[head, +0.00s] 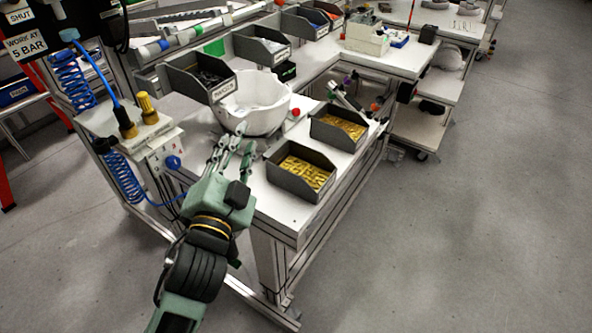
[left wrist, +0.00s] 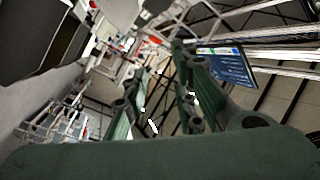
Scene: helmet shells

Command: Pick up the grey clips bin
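Several grey open bins stand on the workbench. Two hold gold-coloured small parts: the nearer grey bin (head: 292,184) at the bench's front edge and another grey bin (head: 327,133) just behind it. A third grey bin (head: 186,80) with dark contents and a white label stands at the back left. I cannot read the labels well enough to tell which is the clips bin. My left gripper (head: 246,136) is open and empty, left of the nearer gold-filled bin and in front of the white helmet shell, apart from the bin. Its spread fingers fill the left wrist view (left wrist: 158,95).
The white helmet shell (head: 254,102) stands behind my left gripper. More grey bins (head: 262,46) line the back. A valve box with blue hoses (head: 126,185) stands left. The floor (head: 450,250) on the right is clear.

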